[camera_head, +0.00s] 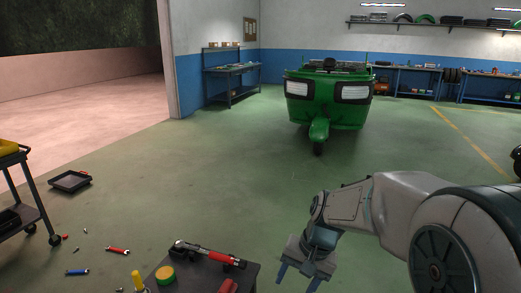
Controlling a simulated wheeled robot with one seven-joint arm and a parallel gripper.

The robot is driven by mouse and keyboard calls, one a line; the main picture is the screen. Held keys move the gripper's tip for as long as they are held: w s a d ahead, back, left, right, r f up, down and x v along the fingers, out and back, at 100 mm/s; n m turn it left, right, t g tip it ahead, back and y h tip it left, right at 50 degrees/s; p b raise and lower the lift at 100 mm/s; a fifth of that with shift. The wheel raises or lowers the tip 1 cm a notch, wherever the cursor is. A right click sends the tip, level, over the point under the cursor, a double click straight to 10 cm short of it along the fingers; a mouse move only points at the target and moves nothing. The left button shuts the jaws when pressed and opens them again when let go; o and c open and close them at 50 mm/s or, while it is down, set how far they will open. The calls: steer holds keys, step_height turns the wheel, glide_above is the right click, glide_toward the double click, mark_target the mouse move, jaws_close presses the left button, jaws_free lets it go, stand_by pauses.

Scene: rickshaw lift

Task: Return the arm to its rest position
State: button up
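My arm (380,205) reaches in from the right edge in the head view, bent at the front, with my gripper (296,283) hanging at its end. The gripper points down, just right of a dark low table (250,272). Its two blue fingers are spread apart, with nothing visible between them. The fingertips are close to the bottom edge of the picture.
Left are a cart (32,210), a black tray (70,181) and loose tools on the floor. A green rickshaw (328,95) stands behind; open floor lies between.

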steer(key=s+d+r+n+t+h+p, duration=0.2)
steer(key=s+d+r+p, duration=0.3)
steer(key=s+r, duration=0.5)
steer(key=shift+s+d+r+n+t+h+p, duration=0.35)
steer(key=shift+s+d+n+h, duration=0.4)
steer(key=shift+s, duration=0.45)
